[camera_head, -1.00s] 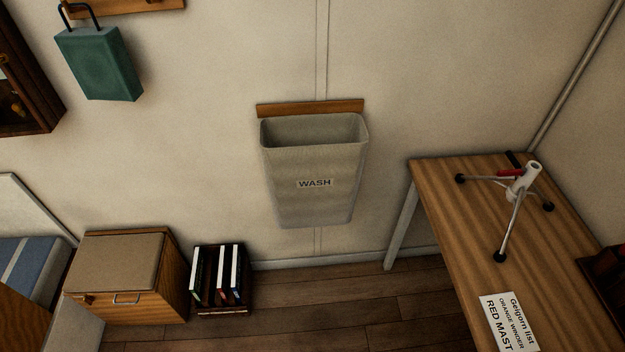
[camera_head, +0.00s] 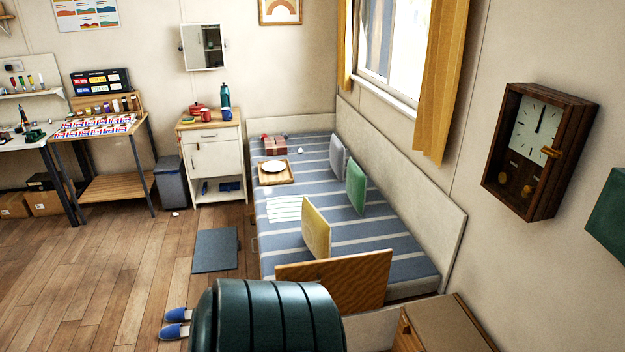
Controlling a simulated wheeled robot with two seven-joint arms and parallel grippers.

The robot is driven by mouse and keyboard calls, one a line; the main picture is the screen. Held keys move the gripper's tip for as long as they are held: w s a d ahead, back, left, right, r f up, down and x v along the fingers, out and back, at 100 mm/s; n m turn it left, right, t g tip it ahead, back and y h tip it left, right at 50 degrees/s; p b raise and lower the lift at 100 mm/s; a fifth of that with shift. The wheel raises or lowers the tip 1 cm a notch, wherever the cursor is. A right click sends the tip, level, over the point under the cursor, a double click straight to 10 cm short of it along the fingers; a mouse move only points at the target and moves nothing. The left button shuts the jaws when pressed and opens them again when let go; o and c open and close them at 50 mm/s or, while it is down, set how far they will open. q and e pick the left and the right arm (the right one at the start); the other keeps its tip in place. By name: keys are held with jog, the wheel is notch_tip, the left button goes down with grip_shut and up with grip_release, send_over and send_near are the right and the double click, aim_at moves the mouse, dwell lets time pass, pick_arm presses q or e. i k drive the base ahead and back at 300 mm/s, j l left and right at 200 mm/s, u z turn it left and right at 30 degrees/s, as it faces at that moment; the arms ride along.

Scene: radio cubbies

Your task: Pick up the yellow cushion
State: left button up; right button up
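The yellow cushion (camera_head: 316,229) stands upright on the blue striped bed (camera_head: 348,241), near the bed's front end. It is just behind the wooden board (camera_head: 338,277) at the foot of the bed, which may hide its lowest edge. A green cushion (camera_head: 356,187) and a grey cushion (camera_head: 338,157) stand farther back along the wall side. Neither of my grippers shows in the head view.
A dark green ribbed rounded object (camera_head: 266,318) fills the bottom centre, before the bed's foot. A wooden cabinet (camera_head: 447,325) stands at right. Blue slippers (camera_head: 176,323) and a dark mat (camera_head: 215,250) lie on the floor. The wooden floor at left is largely clear.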

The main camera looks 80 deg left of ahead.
aim_at(315, 232)
jog(key=u, duration=2.45)
jog(key=i+j+z, duration=0.75)
jog(key=i+j, duration=0.2)
jog(key=i+j+z, duration=0.35)
jog(key=j, duration=0.3)
